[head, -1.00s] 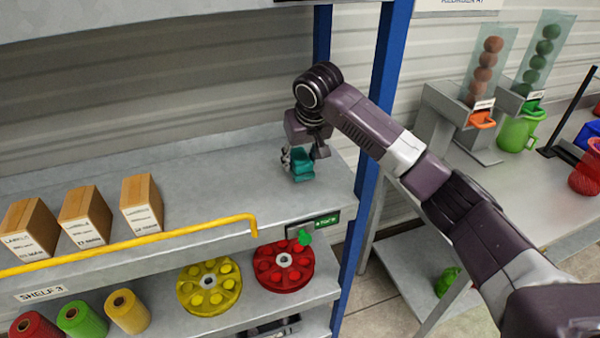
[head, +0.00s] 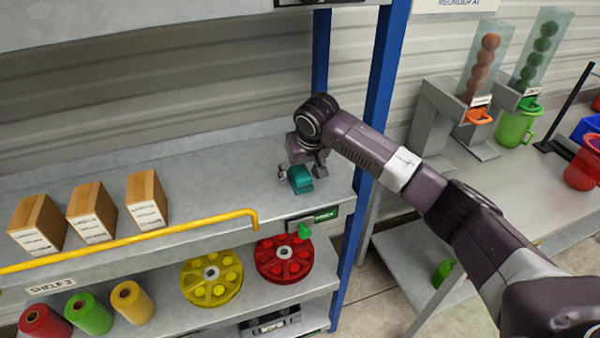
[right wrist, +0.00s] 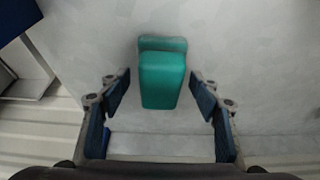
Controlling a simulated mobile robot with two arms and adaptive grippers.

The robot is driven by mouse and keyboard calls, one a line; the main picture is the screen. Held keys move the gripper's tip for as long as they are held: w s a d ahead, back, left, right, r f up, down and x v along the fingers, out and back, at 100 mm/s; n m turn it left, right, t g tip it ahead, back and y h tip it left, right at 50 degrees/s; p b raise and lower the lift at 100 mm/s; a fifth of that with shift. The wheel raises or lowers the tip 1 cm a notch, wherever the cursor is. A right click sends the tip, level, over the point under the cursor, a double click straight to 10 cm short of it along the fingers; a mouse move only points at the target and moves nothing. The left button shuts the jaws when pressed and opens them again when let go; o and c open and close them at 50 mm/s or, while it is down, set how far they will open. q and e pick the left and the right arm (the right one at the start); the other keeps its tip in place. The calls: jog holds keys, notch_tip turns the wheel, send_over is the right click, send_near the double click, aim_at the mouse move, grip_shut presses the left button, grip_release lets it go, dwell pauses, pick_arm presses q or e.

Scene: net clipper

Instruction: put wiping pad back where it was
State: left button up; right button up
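The teal wiping pad (head: 301,179) rests on the upper shelf near its right end, in the head view. In the right wrist view the pad (right wrist: 163,78) lies on the grey surface, with a smaller block-like part at its far end. My right gripper (head: 302,172) is just above and behind the pad. In the right wrist view the right gripper's fingers (right wrist: 160,92) are spread wide on either side of the pad, with clear gaps and no contact. My left gripper is not in view.
Several cardboard boxes (head: 92,212) stand on the left of the shelf (head: 220,185). A yellow rail (head: 130,242) runs along its front edge. A blue post (head: 385,90) stands close right of my wrist. Yellow and red round holders (head: 284,259) sit on the shelf below.

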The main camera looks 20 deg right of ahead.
jog(key=shift+s+r, duration=0.15)
jog(key=shift+r, duration=0.15)
jog(key=b+v, duration=0.5)
jog(key=v, duration=0.6)
jog(key=shift+r, duration=0.2)
jog(key=shift+s, duration=0.15)
